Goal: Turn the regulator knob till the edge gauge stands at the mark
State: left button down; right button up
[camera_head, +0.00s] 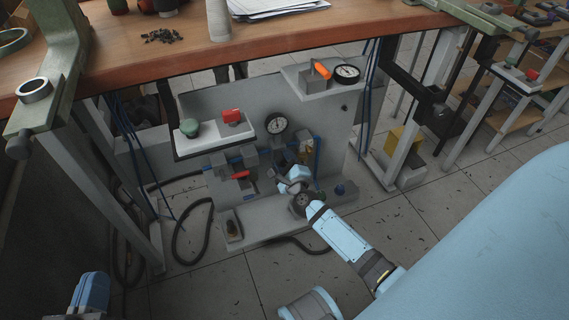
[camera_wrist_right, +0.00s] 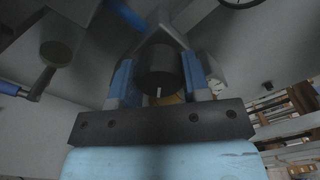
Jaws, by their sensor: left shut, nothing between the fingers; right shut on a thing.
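My right gripper (camera_head: 292,186) reaches in low at the pneumatic panel (camera_head: 222,98) under the bench. In the right wrist view its blue-sided fingers (camera_wrist_right: 162,88) are shut on a dark round knob (camera_wrist_right: 160,62) with a short white line on its face, apparently the regulator knob. In the head view the gripper and wrist hide the knob. One round gauge (camera_head: 276,124) stands on the panel above it. Another gauge (camera_head: 346,73) sits on the upper right ledge. I cannot tell which is the edge gauge, and needles and marks are too small to read.
A white box (camera_head: 214,137) with green and red buttons juts out left of the panel gauge. A red-handled valve (camera_head: 241,175) is left of my gripper. The wooden bench top (camera_head: 200,50) overhangs the panel.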

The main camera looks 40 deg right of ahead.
pick_arm(q)
jog(key=shift+s+f+g+b, duration=0.1)
jog(key=shift+f+g+b, duration=0.2)
jog(key=shift+f, duration=0.45)
pick_arm(e)
jog(key=shift+m, duration=0.8)
pick_arm(q)
jog(key=shift+d, duration=0.1)
jog(key=shift+r, duration=0.1)
pick_arm(e)
jog(key=o, duration=0.9)
jog(key=shift+o, duration=0.2)
pick_arm(q)
jog(key=shift+s+r+t+p, duration=0.1)
jog(key=shift+r+t+p, duration=0.5)
jog(key=shift+r+p, duration=0.6)
pick_arm(e)
jog(key=v, duration=1.3)
jog(key=shift+s, duration=0.4)
pick_arm(q)
jog(key=shift+r, duration=0.35)
jog(key=shift+f, duration=0.1)
